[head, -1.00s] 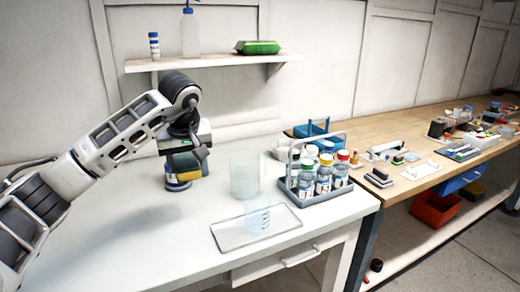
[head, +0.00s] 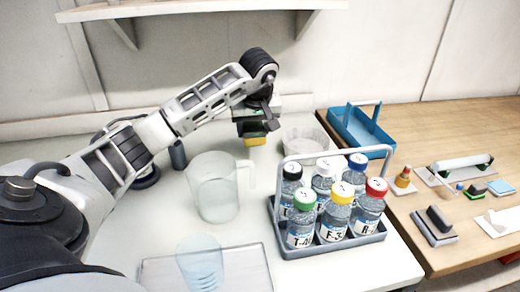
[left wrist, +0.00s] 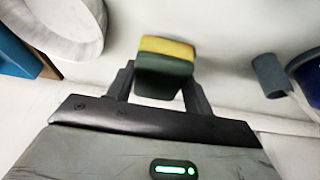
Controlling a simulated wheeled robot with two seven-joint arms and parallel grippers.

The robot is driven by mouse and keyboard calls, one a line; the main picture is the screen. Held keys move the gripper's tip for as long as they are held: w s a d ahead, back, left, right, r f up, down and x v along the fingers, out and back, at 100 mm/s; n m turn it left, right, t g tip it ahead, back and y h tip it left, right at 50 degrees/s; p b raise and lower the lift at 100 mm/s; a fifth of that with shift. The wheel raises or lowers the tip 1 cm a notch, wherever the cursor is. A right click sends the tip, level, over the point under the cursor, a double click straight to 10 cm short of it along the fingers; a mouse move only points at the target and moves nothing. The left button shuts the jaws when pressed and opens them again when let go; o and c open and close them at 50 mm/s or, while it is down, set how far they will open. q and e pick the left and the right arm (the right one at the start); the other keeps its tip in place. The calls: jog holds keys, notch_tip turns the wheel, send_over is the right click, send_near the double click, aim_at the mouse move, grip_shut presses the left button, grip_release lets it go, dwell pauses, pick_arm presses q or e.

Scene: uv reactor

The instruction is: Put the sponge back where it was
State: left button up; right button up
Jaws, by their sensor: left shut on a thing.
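The sponge (head: 255,140) is yellow on one side and dark green on the other. In the left wrist view the sponge (left wrist: 165,66) sits between the two fingers of my left gripper (left wrist: 162,88), with the bowl (left wrist: 62,22) at the upper left. Whether the sponge touches the bench I cannot tell. My right gripper is not in view.
A clear jug (head: 216,190) stands in front of my left gripper. A grey rack (head: 345,238) of capped bottles stands to the right, with a blue carrier (head: 362,130) behind. A wall shelf (head: 200,10) hangs above.

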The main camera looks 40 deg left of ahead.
aim_at(253, 157)
pick_arm(q)
notch_tip(253, 157, down, 2)
jog(key=shift+s+f, duration=0.15)
jog(key=shift+f+p, duration=0.3)
jog(key=shift+f, duration=1.9)
jog(key=shift+f, duration=0.2)
jog(key=o, duration=0.9)
jog(key=shift+r, duration=0.1)
jog(key=shift+o, duration=0.2)
jog(key=shift+d+r, duration=0.1)
jog(key=shift+r, duration=0.4)
jog(key=v, duration=1.1)
jog(key=shift+d+r+b, duration=0.1)
jog(key=shift+b, duration=0.25)
